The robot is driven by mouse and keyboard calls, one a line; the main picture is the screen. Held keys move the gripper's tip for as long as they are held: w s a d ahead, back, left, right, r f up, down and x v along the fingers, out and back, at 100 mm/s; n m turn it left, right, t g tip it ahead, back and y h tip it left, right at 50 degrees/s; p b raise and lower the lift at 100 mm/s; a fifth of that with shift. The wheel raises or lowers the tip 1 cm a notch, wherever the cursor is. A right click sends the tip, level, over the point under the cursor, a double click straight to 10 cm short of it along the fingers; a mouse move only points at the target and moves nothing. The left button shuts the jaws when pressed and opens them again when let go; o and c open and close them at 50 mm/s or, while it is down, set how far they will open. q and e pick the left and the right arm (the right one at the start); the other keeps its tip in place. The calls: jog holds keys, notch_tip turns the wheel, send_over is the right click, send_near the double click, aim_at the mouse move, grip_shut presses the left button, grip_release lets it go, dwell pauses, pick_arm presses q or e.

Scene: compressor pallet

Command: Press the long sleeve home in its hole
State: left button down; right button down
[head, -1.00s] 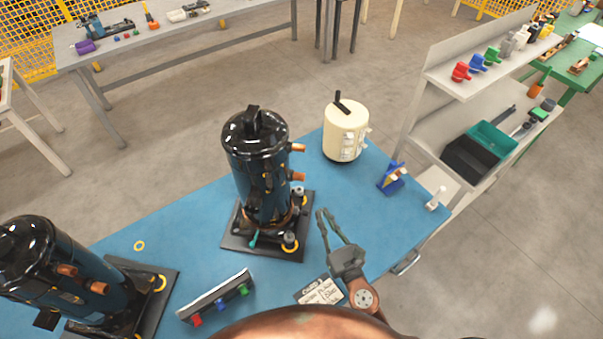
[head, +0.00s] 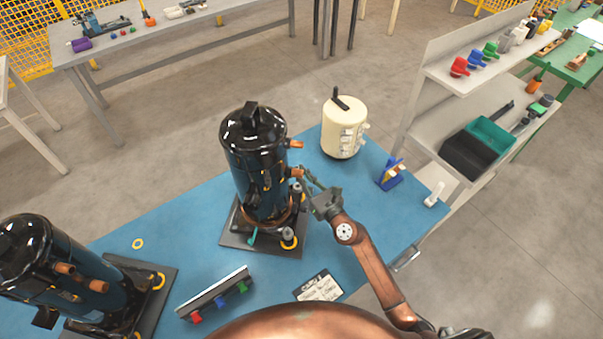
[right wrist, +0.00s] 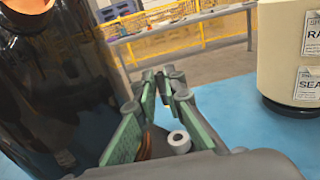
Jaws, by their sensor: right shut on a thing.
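The dark compressor (head: 255,165) stands upright on its black base plate (head: 232,238) at the middle of the blue table. A small grey sleeve (head: 297,188) stands at the plate's far right corner, beside the compressor. My right gripper (head: 306,183) is at this corner, shut on what appears to be the long sleeve. In the right wrist view a pale hollow-ended sleeve (right wrist: 179,141) shows between the green fingers. The hole under it is hidden, so its depth cannot be told. Another grey sleeve (head: 289,234) stands at the near right corner. My left gripper is not in view.
A cream tank (head: 344,128) and a blue fixture (head: 389,178) stand to the right. A second compressor (head: 45,262) is at the left. A rack with coloured parts (head: 215,294) and a card (head: 318,288) lie in front. Clear tabletop lies right of the gripper.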

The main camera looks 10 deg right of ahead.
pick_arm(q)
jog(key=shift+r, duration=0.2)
pick_arm(e)
jog(key=shift+s, duration=0.1)
